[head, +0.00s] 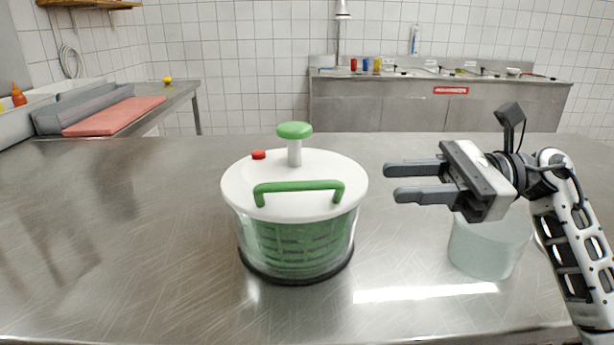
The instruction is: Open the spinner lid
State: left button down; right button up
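The salad spinner (296,245) stands upright on the steel table, near the middle of the head view. Its white lid (312,170) sits on the clear bowl, with a green basket inside. The lid carries a green handle (298,187) at the front, a green-topped plunger knob (294,131) and a small red button (258,155). My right gripper (393,182) is to the right of the lid, apart from it, with its two fingers pointing left and a gap between them. It is open and empty. My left gripper is not in view.
A frosted container (487,245) stands on the table behind and below my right gripper. A red cutting board (115,116) and grey trays are at the far left. A steel counter (400,105) with bottles stands at the back. The table left of the spinner is clear.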

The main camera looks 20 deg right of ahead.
aim_at(329, 185)
jog(key=p+x, duration=0.3)
jog(key=x, duration=0.9)
jog(key=shift+a, duration=0.3)
jog(key=shift+w, duration=0.1)
grip_shut()
